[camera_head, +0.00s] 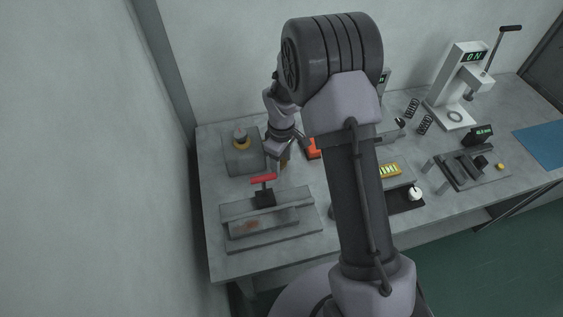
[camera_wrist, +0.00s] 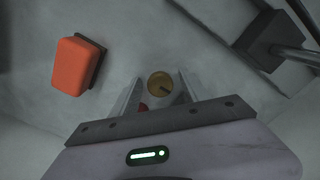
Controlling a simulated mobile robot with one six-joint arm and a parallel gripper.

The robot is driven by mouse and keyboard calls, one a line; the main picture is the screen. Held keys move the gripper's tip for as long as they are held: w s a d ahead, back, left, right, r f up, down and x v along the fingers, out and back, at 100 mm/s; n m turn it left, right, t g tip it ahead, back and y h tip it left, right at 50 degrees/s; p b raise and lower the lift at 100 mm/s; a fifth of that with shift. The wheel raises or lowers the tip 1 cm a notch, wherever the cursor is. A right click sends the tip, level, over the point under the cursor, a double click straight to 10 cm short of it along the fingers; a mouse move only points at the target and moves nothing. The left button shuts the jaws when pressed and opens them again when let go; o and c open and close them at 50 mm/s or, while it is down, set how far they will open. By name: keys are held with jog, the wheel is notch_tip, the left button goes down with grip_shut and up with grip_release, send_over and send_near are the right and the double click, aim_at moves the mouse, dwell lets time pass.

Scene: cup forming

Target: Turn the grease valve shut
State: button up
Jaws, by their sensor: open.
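A round brass-coloured knob (camera_wrist: 160,83) with a dark bar across it shows in the wrist view; I take it for the grease valve. My gripper (camera_wrist: 158,93) is open, with one finger on each side of the knob in that view. I cannot tell whether the fingers touch it or how high above it they are. A small red patch (camera_wrist: 143,107) shows beside the knob, partly hidden by the gripper. In the head view my gripper (camera_head: 281,155) points down over the left part of the bench, and a bit of brass colour (camera_head: 283,164) shows under it.
An orange block (camera_wrist: 77,63) lies left of the knob in the wrist view. In the head view, a grey cylinder with a yellow collar (camera_head: 241,157) stands left of my gripper. My arm hides the bench's middle.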

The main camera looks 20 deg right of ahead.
grip_shut()
jog(key=shift+m, duration=0.3)
jog(key=m, duration=0.3)
jog(key=shift+m, duration=0.4)
jog(key=m, duration=0.4)
jog(key=shift+m+b, duration=0.3)
jog(key=shift+b, duration=0.05)
jog(key=m, duration=0.4)
jog(key=shift+m+b, duration=0.3)
jog(key=shift+b, duration=0.05)
jog(key=shift+m+b, duration=0.45)
jog(key=shift+m, duration=1.65)
jog(key=shift+r, duration=0.1)
